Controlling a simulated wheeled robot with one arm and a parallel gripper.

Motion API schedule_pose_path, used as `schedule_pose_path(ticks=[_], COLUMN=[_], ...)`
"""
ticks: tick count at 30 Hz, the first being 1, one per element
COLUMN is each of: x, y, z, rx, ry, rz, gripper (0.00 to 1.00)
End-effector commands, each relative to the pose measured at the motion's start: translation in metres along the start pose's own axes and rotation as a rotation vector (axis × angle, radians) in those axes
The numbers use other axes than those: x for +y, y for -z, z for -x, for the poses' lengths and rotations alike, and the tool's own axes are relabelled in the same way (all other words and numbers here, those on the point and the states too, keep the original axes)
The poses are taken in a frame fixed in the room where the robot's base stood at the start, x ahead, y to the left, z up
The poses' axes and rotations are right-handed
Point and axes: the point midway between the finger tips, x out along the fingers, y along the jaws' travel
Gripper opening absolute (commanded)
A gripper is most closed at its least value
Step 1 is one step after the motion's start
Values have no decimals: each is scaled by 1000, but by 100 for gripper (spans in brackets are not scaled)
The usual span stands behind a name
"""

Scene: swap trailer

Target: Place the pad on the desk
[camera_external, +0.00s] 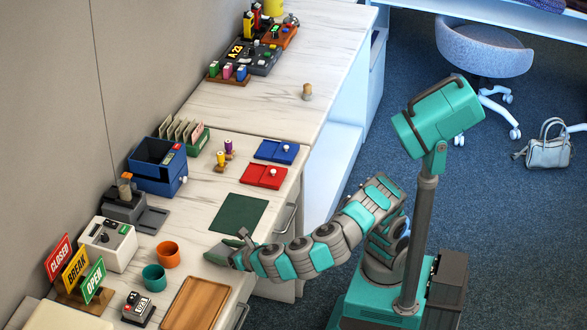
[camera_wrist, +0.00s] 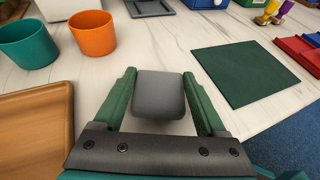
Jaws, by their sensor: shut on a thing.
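A grey rounded block, which looks like the pad (camera_wrist: 160,92), sits between the two green fingers of my gripper (camera_wrist: 162,100) in the wrist view. The gripper is shut on it. In the external view my gripper (camera_external: 236,246) is low over the white marbled desk (camera_external: 238,151), left of my arm and just below the dark green mat (camera_external: 239,213). The pad is too small to make out clearly there. I cannot tell whether its underside touches the desk. The mat also shows right of the gripper in the wrist view (camera_wrist: 245,73).
An orange cup (camera_external: 168,255) and a teal cup (camera_external: 154,278) stand left of the gripper. A wooden tray (camera_external: 197,303) lies below. Red (camera_external: 264,176) and blue (camera_external: 276,151) trays lie beyond the mat. Bare desk surrounds the gripper between cups and mat.

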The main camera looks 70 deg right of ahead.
Motion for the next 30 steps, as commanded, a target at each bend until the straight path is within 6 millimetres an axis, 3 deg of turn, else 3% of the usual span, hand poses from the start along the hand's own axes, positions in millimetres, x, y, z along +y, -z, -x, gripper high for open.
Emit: schedule_pose_path(ticks=[6,7,13,23,30], x=[0,0,0,1,1], y=[2,2,2,0,-2], z=[-1,-1,-1,1,40], rx=[-1,0,0,1,-2], ry=[0,0,-1,-2,-4], rz=[0,0,0,-1,-2], gripper=[21,77,100,100,100])
